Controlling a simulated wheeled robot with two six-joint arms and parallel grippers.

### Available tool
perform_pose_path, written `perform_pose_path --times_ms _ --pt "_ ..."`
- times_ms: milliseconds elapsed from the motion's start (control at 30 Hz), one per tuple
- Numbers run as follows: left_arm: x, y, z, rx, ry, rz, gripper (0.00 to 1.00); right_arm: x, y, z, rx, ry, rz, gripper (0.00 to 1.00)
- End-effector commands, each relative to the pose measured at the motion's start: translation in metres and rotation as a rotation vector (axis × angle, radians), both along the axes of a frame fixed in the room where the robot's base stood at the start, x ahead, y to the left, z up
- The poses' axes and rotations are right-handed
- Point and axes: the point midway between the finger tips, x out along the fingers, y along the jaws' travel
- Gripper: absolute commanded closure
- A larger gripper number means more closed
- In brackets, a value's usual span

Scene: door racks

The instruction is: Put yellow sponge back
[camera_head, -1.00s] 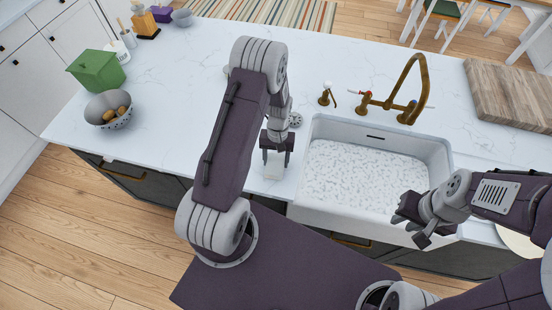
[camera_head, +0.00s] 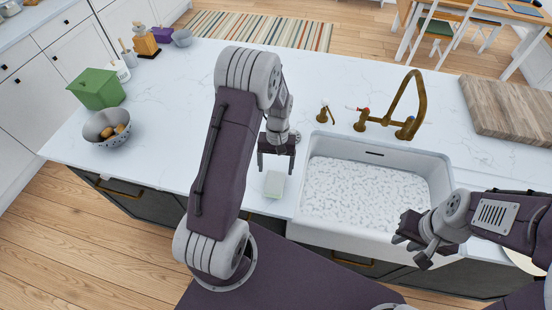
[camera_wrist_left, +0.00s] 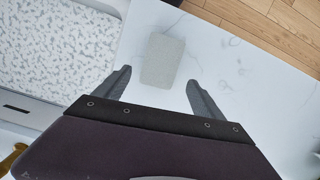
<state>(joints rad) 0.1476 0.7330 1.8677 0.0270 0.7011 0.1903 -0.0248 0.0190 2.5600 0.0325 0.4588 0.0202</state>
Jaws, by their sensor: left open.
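A pale grey-green block (camera_head: 274,184), probably the sponge though it does not look clearly yellow, lies on the white counter left of the sink, near the front edge. In the left wrist view the block (camera_wrist_left: 162,60) lies ahead of and partly between the fingertips, with a gap on both sides. My left gripper (camera_head: 276,165) is open and empty, just behind the block in the head view. My right gripper (camera_head: 414,244) is at the sink's front right, with its fingers apart and nothing visible between them.
The white sink (camera_head: 375,195) with a speckled bottom is right of the block, with a brass faucet (camera_head: 405,110) behind it. A bowl (camera_head: 107,127) and a green box (camera_head: 97,88) stand at the left. A wooden board (camera_head: 510,108) lies at the right.

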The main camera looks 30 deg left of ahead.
Motion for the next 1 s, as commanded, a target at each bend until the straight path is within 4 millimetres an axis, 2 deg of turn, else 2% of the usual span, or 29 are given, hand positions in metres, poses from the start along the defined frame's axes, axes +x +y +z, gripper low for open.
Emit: perform_pose_path --times_ms 100,200,300,500,567,700,800,900,1000 --pt "0.006 0.002 0.026 0.001 -0.006 0.000 0.21 0.000 0.000 -0.008 0.000 0.000 0.000 0.74" --pt "0.008 0.002 0.044 0.000 -0.004 0.000 0.21 0.000 0.000 -0.010 0.000 0.000 0.000 0.74" --pt "0.009 0.002 0.054 0.001 -0.002 0.000 0.21 0.000 0.000 -0.010 0.000 0.000 0.000 0.74" --pt "0.006 0.000 0.062 0.001 -0.007 -0.010 0.21 0.000 0.000 -0.010 0.000 0.000 0.000 0.74" --pt "-0.003 -0.008 0.068 0.002 -0.034 -0.044 0.21 0.000 0.000 -0.010 0.000 0.000 0.000 0.74" --pt "-0.049 -0.035 0.084 0.008 -0.148 -0.185 0.21 0.000 0.000 -0.010 0.000 0.000 0.000 0.74" --pt "-0.081 -0.047 0.088 0.011 -0.217 -0.271 0.21 0.000 0.000 -0.010 0.000 0.000 0.000 0.74" --pt "-0.101 -0.053 0.088 0.015 -0.258 -0.322 0.21 0.000 0.000 -0.010 0.000 0.000 0.000 0.74" --pt "-0.106 -0.054 0.087 0.016 -0.270 -0.337 0.21 0.000 0.000 -0.010 0.000 0.000 0.000 0.74"
